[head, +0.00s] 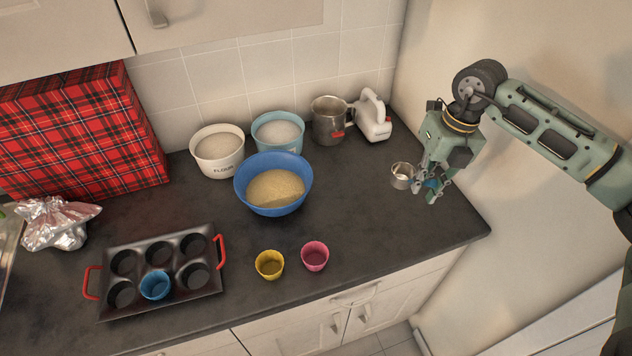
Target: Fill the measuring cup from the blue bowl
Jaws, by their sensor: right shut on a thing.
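The blue bowl (272,205) stands on the dark counter and holds a beige batter-like mass. My right gripper (432,188) is to the right of the bowl, pointing down near the counter's right end. It is shut on a small metal measuring cup (401,176), which sticks out to the left of the fingers. The cup's inside looks pale, and I cannot tell whether anything is in it. The part between the fingers is mostly hidden. My left gripper is not in view.
Behind the bowl stand a flour tub (218,166), a teal tub (279,146), a metal jug (328,133) and a white mixer (374,122). In front are a muffin tin (190,303) with a blue liner, a yellow liner (270,265) and a pink liner (315,256).

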